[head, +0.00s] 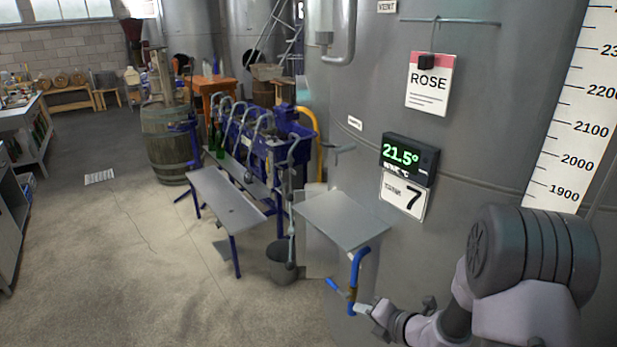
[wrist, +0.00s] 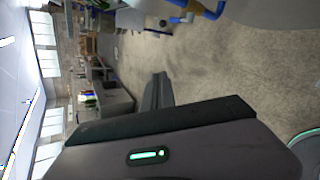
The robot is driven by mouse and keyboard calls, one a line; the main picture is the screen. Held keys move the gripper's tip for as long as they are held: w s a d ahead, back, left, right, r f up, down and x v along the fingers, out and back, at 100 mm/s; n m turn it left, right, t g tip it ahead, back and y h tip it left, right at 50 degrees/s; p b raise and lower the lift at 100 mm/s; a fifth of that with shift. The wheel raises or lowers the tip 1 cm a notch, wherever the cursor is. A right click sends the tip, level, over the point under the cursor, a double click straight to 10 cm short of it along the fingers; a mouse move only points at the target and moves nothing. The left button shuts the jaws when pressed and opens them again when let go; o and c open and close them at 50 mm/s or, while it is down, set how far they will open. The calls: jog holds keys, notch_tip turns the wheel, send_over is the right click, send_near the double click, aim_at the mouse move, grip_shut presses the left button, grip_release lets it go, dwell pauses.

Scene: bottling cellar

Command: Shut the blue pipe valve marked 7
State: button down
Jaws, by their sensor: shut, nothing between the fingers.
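A grey tank carries a white card marked 7 (head: 404,197). Below it, a blue pipe (head: 358,266) comes down the tank side. It has a brass-coloured valve body (head: 352,293) and a blue lever (head: 334,285) that sticks out to the left, across the pipe. My gripper (head: 381,313) is low, just right of the pipe's lower end; whether it touches is unclear. In the wrist view, my gripper (wrist: 157,88) has its dark fingers together, with nothing between them. Blue piping (wrist: 206,11) shows at that view's top edge, clear of the fingers.
A grey metal shelf (head: 340,217) juts out just above the valve. A bucket (head: 285,263) and a blue bottling machine with a bench (head: 226,200) stand to the left. A temperature display (head: 409,158) hangs above the card. The floor at front left is open.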

jog(key=s+a+r+n+g+y+b, duration=0.4)
jog(key=s+a+r+n, duration=0.8)
jog(key=n, duration=0.7)
jog(key=s+d+r+n+h+b, duration=0.1)
jog(key=s+d+n+h, duration=0.3)
jog(key=s+n, duration=0.4)
jog(key=s+d+r+n+h+b, duration=0.1)
jog(key=s+d+n+h+b, duration=0.3)
jog(key=s+n, duration=0.4)
jog(key=n, duration=0.3)
jog(key=shift+s, duration=0.1)
